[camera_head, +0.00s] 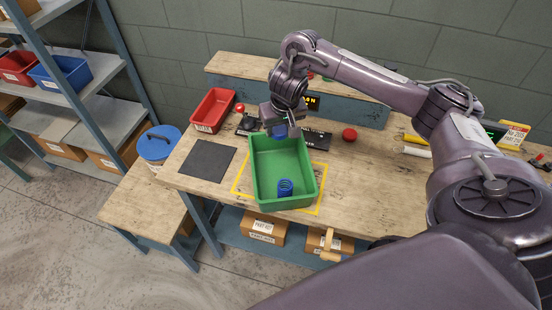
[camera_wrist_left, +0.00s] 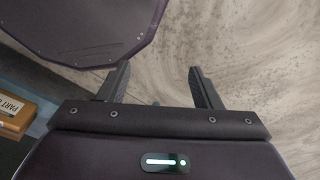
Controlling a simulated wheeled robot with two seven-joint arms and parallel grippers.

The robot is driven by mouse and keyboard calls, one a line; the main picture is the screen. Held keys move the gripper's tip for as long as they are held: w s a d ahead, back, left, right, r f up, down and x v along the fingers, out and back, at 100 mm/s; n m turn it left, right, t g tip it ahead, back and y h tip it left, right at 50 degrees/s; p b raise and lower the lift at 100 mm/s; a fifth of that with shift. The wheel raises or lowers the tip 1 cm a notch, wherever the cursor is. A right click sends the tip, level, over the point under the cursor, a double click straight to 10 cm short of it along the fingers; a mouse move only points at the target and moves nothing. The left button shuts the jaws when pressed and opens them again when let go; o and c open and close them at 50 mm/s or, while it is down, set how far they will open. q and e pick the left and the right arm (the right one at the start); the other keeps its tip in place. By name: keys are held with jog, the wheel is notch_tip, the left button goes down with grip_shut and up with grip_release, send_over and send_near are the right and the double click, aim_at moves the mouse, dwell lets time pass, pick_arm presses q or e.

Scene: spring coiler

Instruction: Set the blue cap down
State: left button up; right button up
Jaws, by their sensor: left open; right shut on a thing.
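My right gripper (camera_head: 279,122) reaches in from the right and is over the far end of the green bin (camera_head: 256,185). It is shut on a small blue piece, the blue cap (camera_head: 280,133), mostly hidden by the gripper. I cannot tell whether the cap touches the bin. A blue coiled spring (camera_head: 285,187) stands inside the bin near its front wall. My left gripper (camera_wrist_left: 160,88) shows in the left wrist view, open and empty above the floor. It is not seen in the head view.
The bin stands within a yellow outline (camera_head: 319,197) on the wooden workbench. A dark square mat (camera_head: 208,160) lies left of it. A red bin (camera_head: 213,110) is behind the mat, and a red button (camera_head: 350,134) is to the right. A blue-lidded bucket (camera_head: 158,144) stands at left.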

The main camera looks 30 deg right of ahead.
jog(key=b, duration=0.4)
send_over(277, 163)
jog(key=s, duration=0.1)
notch_tip(277, 163, down, 9)
jog(key=shift+s+a+r, duration=0.1)
jog(key=shift+a, duration=0.05)
jog(key=shift+f+b, duration=0.4)
jog(key=shift+f, duration=0.05)
notch_tip(277, 163, down, 4)
jog(key=b, duration=0.2)
jog(key=shift+f+b, duration=0.1)
jog(key=shift+b, duration=0.3)
jog(key=o, duration=1)
